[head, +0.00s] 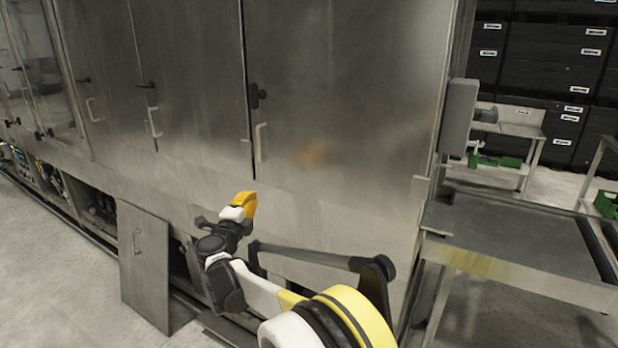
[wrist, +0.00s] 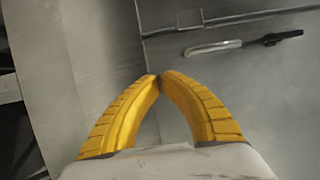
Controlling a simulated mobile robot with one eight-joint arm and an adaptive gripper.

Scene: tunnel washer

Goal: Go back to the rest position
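My gripper (head: 246,203) has yellow fingers and is in front of the steel washer's doors, in the middle of the head view. In the wrist view my gripper (wrist: 159,78) has its two ribbed yellow fingertips together, with nothing seen between them. The tunnel washer (head: 340,100) is a long steel cabinet with closed upper doors. A white door handle (head: 261,143) is above and a little right of the gripper in the head view. A handle (wrist: 213,48) also shows in the wrist view, apart from the fingers.
A lower panel (head: 145,265) stands open at the left of my arm. A steel conveyor table (head: 520,243) is at the right. Dark stacked crates (head: 545,60) and a small bench (head: 510,130) are behind it. Open floor (head: 50,280) lies at the left.

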